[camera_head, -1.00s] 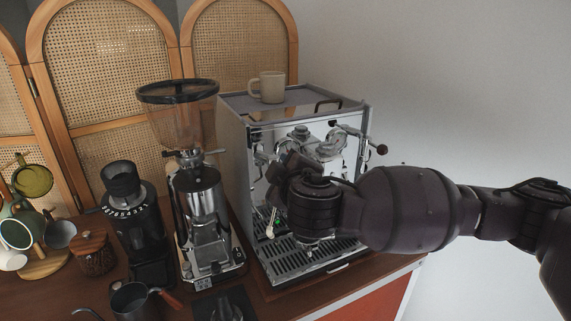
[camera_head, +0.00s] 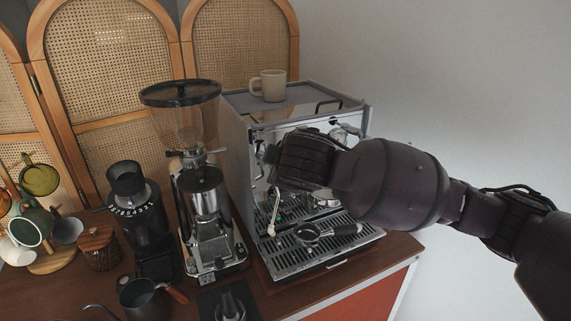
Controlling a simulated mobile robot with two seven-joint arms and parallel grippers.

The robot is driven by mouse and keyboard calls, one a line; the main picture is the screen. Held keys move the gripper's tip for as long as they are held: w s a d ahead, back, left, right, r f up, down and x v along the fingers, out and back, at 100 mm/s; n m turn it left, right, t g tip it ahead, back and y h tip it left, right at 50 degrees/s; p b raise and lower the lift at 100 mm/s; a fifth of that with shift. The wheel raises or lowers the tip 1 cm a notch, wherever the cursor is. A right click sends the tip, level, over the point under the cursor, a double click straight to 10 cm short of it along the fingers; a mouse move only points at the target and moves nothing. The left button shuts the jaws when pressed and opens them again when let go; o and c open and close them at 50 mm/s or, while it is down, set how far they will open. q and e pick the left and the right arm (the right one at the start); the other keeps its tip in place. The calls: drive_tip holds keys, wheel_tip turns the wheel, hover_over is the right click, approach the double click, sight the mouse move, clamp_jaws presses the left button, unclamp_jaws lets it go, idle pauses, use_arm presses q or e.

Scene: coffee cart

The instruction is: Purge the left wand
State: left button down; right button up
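The espresso machine (camera_head: 240,150) stands on the counter, a chrome box with a drip tray (camera_head: 290,262) at its foot. The left wand (camera_head: 276,210) hangs at the left of its front, its lower end pale-tipped above the tray. My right gripper (camera_head: 272,158) is in front of the upper left of the machine's front, close to the left wand's knob (camera_head: 260,149). The fingers are mostly hidden by my own wrist, so I cannot tell whether they are open or touch the knob. My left gripper is not in view.
A portafilter (camera_head: 308,236) with a black handle lies on the drip tray. A cup (camera_head: 268,86) stands on top of the machine. Grinders (camera_head: 204,200) (camera_head: 140,215), a pitcher (camera_head: 138,298) and a mug tree (camera_head: 42,265) crowd the left. A wall closes the right.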

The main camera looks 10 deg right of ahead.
drive_tip(key=shift+r, duration=0.1)
idle(0.4)
drive_tip(key=o, duration=0.9)
drive_tip(key=b+v, duration=0.1)
drive_tip(key=v, duration=0.9)
drive_tip(key=shift+s+r, duration=0.25)
drive_tip(key=shift+r, duration=0.05)
drive_tip(key=shift+f, duration=0.1)
drive_tip(key=shift+c, duration=0.2)
idle(0.5)
